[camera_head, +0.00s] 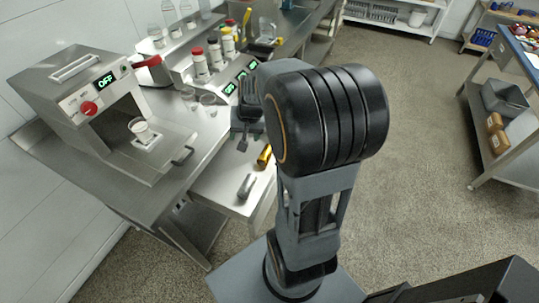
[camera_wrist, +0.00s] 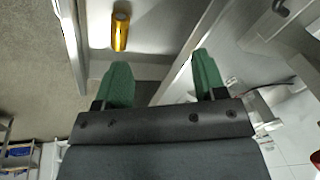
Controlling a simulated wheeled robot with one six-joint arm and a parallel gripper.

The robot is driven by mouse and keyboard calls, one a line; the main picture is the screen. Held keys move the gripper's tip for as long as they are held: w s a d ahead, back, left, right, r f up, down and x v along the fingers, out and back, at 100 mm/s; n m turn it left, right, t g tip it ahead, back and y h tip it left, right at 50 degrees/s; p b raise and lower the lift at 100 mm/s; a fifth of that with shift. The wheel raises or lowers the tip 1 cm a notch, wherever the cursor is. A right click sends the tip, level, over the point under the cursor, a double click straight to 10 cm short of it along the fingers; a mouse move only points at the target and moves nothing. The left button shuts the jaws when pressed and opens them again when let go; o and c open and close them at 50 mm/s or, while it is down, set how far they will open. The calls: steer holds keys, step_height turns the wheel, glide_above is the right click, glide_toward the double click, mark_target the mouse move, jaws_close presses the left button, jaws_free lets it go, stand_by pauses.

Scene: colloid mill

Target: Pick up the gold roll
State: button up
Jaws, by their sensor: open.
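The gold roll (camera_head: 265,156) is a small shiny gold cylinder lying on the lower metal table, just left of my arm in the head view. In the wrist view the gold roll (camera_wrist: 120,32) is at the top, ahead of and apart from my fingers. My gripper (camera_wrist: 160,82) is open, with two green fingertips and nothing between them. In the head view my gripper (camera_head: 246,122) is partly hidden behind my arm, above the table and beyond the roll.
A grey metal cylinder (camera_head: 247,186) lies near the gold roll on the lower table (camera_head: 215,182). A machine with an OFF display (camera_head: 80,95) stands on the left bench. Bottles with coloured caps (camera_head: 200,65) stand on the metal unit behind. Open floor lies to the right.

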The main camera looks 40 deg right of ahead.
steer(key=w+d+f+m, duration=0.3)
steer(key=d+f+m, duration=0.2)
steer(key=d+f, duration=0.7)
glide_above(267, 152)
steer(key=s, duration=0.1)
steer(key=shift+m, duration=0.4)
steer(key=f, duration=0.6)
steer(key=shift+d+f, duration=0.35)
steer(key=shift+d, duration=0.05)
steer(key=shift+x, duration=3.25)
steer(key=shift+s, duration=0.15)
steer(key=c, duration=0.8)
